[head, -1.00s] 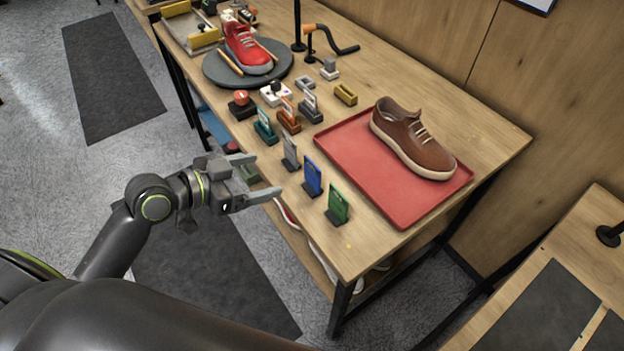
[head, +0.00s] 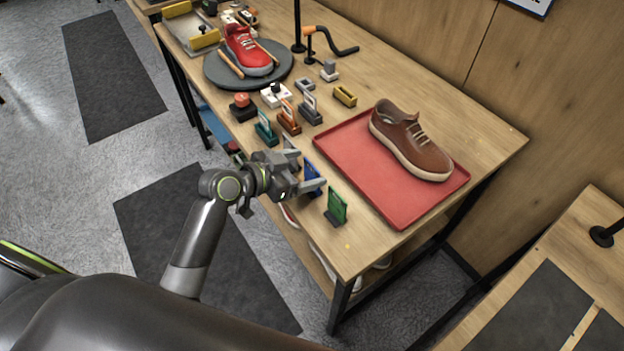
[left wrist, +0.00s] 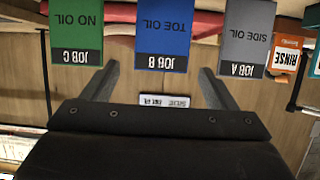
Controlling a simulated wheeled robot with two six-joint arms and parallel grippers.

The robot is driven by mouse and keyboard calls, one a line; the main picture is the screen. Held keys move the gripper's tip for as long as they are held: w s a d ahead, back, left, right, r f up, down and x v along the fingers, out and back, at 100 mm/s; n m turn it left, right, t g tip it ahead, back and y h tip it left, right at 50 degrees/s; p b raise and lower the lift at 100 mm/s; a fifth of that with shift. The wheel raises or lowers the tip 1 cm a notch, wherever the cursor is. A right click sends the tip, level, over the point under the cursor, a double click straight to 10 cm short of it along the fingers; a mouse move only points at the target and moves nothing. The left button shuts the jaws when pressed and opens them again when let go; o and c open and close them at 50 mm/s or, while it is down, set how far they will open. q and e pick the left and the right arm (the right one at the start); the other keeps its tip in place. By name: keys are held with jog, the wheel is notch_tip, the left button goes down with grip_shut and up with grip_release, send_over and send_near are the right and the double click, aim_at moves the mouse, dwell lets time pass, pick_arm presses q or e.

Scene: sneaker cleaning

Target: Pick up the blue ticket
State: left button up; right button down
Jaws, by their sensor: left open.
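The blue ticket (head: 311,171) stands in its holder near the table's front edge, partly hidden by my left gripper (head: 309,169). In the left wrist view the blue ticket (left wrist: 163,30) appears upside down, marked TOE OIL and JOB B. My left gripper (left wrist: 160,68) is open and empty there, with its fingers spread to either side of the ticket's line. I cannot tell whether the fingertips reach past its edges. My right gripper is not in view.
The green ticket (head: 337,205) and grey ticket (left wrist: 248,35) stand close on either side. A red tray (head: 345,150) with a brown shoe (head: 412,145) lies behind. A red sneaker (head: 246,50) rests on a round grey stand (head: 222,72).

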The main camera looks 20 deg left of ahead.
aim_at(311, 166)
pick_arm(q)
jog(key=p+x, duration=0.1)
jog(key=x, duration=0.3)
jog(key=shift+w+d+f, duration=0.2)
jog(key=shift+w, duration=0.1)
jog(key=c, duration=1.3)
